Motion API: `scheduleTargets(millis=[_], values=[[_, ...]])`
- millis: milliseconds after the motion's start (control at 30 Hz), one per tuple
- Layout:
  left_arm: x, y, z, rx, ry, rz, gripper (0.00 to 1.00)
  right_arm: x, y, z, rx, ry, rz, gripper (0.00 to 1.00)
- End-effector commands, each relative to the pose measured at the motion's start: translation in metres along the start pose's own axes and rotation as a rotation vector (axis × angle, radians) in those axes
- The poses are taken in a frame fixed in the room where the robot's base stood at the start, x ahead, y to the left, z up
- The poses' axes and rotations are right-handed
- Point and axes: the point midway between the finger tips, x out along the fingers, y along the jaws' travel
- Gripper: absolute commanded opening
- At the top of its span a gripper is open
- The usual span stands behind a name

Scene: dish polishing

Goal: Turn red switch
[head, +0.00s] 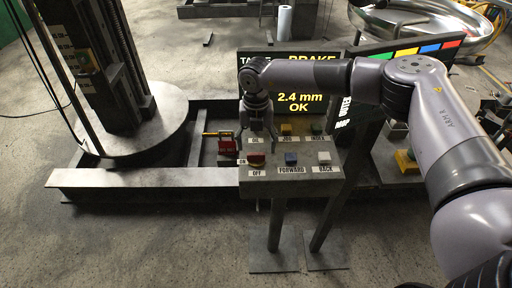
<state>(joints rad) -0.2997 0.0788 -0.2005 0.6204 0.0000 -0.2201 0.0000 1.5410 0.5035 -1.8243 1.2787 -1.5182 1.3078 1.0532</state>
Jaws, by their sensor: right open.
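The red switch (256,159) is on the grey control box (310,182), near its left front corner, with an "OFF" label below it and an "ON" label to its left. My right gripper (259,152) points down over the left part of the box, right above the red switch. Its fingers are apart, one to each side of the switch as seen from here. I cannot tell whether they touch it. Part of the switch's far side is hidden by the gripper. My left gripper is not in view.
Blue (291,158), white (324,157), yellow (286,129) and green (317,128) buttons share the box. A red tag-like block (227,146) hangs at its left edge. A display (300,101) reading "2.4 mm OK" stands behind. Open floor lies in front.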

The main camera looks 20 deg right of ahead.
Motion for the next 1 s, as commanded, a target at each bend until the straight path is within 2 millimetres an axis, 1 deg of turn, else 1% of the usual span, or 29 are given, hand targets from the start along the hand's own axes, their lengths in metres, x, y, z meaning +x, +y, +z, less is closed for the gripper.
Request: scheduleTargets(millis=[33,133,300,433,633,1000], values=[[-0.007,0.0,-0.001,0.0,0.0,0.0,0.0,0.007,0.0,-0.001,0.0,0.004,-0.002,0.67],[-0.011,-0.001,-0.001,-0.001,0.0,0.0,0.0,0.023,0.001,-0.001,0.0,0.002,-0.001,0.67],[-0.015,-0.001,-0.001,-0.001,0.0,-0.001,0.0,0.039,0.0,0.0,-0.001,0.0,0.0,0.67],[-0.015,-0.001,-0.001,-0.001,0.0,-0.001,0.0,0.043,0.0,0.0,-0.001,-0.001,0.0,0.67],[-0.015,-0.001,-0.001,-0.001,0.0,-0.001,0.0,0.044,0.0,0.0,-0.001,-0.001,0.0,0.67],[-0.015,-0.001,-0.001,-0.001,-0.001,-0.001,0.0,0.043,0.0,0.0,-0.001,-0.001,0.001,0.43]])
